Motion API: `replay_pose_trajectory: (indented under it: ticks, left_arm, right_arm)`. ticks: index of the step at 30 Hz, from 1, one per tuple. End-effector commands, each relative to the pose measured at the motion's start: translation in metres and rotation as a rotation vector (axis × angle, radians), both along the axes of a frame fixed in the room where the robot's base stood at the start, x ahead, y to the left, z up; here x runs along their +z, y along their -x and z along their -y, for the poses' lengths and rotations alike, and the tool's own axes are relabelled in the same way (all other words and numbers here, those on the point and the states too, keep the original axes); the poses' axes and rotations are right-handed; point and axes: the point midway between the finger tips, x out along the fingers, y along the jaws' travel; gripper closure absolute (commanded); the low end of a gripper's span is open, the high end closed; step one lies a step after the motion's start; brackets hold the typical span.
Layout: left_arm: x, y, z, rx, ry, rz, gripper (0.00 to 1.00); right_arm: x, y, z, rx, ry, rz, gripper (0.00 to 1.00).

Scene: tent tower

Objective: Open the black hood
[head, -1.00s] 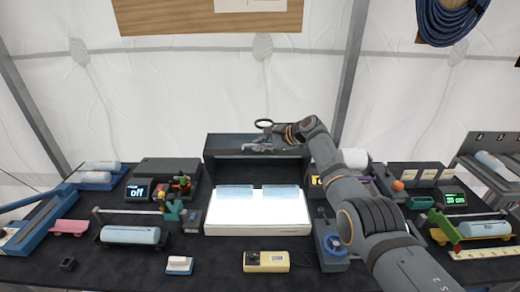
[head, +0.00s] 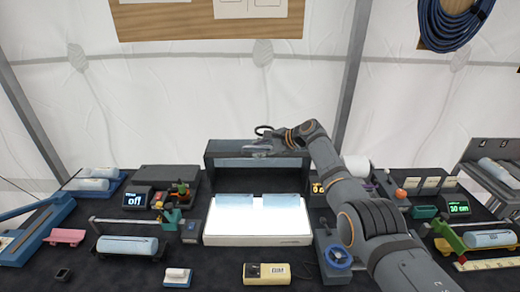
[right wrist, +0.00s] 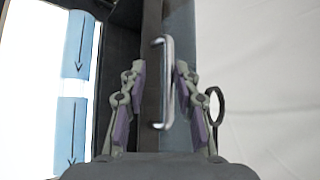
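The black hood (head: 218,147) stands behind the lit white panel (head: 257,239), with a dark gap below its front edge. My right gripper (head: 262,147) is at the hood's upper front, pointing down on it. In the right wrist view, a silver bar handle (right wrist: 168,80) runs along the hood's edge (right wrist: 152,20). The fingers of my right gripper (right wrist: 162,85) stand apart on either side of the handle, with gaps visible. They hold nothing. My left gripper is not in view.
Two light-blue strips lie on the panel. A dark ring (right wrist: 216,105) is beside my right finger.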

Motion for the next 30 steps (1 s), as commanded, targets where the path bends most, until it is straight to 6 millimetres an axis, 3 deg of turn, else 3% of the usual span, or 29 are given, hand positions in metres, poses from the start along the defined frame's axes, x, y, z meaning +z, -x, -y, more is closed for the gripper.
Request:
replay_pose_trajectory:
  ticks: [14,30]
  left_arm:
    - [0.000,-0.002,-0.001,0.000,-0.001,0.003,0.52]
    - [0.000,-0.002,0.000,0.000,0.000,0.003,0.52]
  right_arm:
    - [0.005,0.004,0.008,0.000,-0.003,0.001,0.66]
    - [0.057,0.052,0.077,-0.001,0.000,0.001,0.66]
